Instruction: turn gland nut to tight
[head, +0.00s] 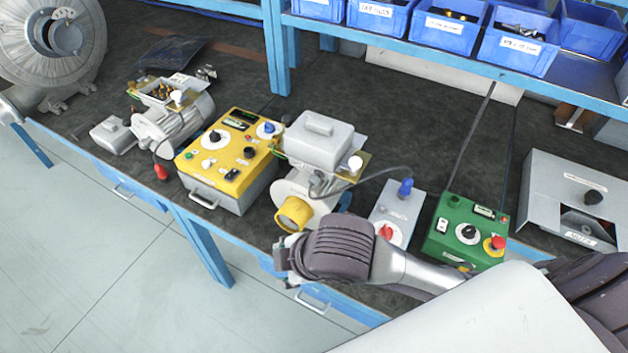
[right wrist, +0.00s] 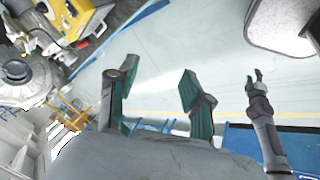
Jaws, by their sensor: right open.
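The gland nut looks to be the small grey fitting (head: 317,183) where a dark cable enters the terminal box of the white blower motor (head: 300,195); it is small and partly hidden, so I cannot tell how tight it is. My right gripper (head: 282,258) is in front of and below that motor, near the bench's front edge, apart from the fitting. In the right wrist view my right gripper (right wrist: 157,72) is open and empty, with floor behind its fingers. My left gripper (right wrist: 254,77) shows at the right of the right wrist view, its fingers apart and empty.
A yellow test box (head: 228,158) stands left of the motor. A grey switch box (head: 397,212) and a green control box (head: 466,230) stand to its right. An opened motor (head: 175,125) is farther left. Blue bins (head: 445,28) line the shelf above. The back of the bench is mostly clear.

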